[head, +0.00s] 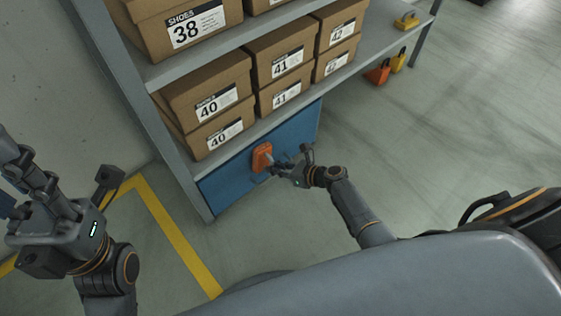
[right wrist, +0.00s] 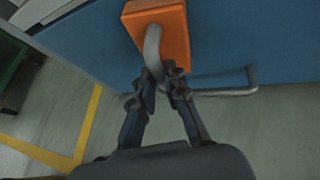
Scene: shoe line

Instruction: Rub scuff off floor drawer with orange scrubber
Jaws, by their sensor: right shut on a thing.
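The floor drawer (head: 222,182) has a blue front under the lowest shelf, and it fills the upper part of the right wrist view (right wrist: 80,45). The orange scrubber (head: 262,157) is against the drawer front. My right gripper (head: 279,166) is shut on the scrubber's grey curved handle, which shows between the fingertips in the right wrist view (right wrist: 153,45). A grey bar handle (right wrist: 235,91) on the drawer is just right of the fingertips. I see no scuff; the scrubber may hide part of the front. My left gripper (head: 30,165) is at the left, away from the drawer; its jaw state is unclear.
Cardboard shoe boxes (head: 205,95) stand on the grey shelves above the drawer. Orange (head: 378,73) and yellow (head: 398,62) items are on the floor at the far right, and another yellow one (head: 407,21) is on a shelf. Yellow tape (head: 180,240) marks the floor. Open floor lies to the right.

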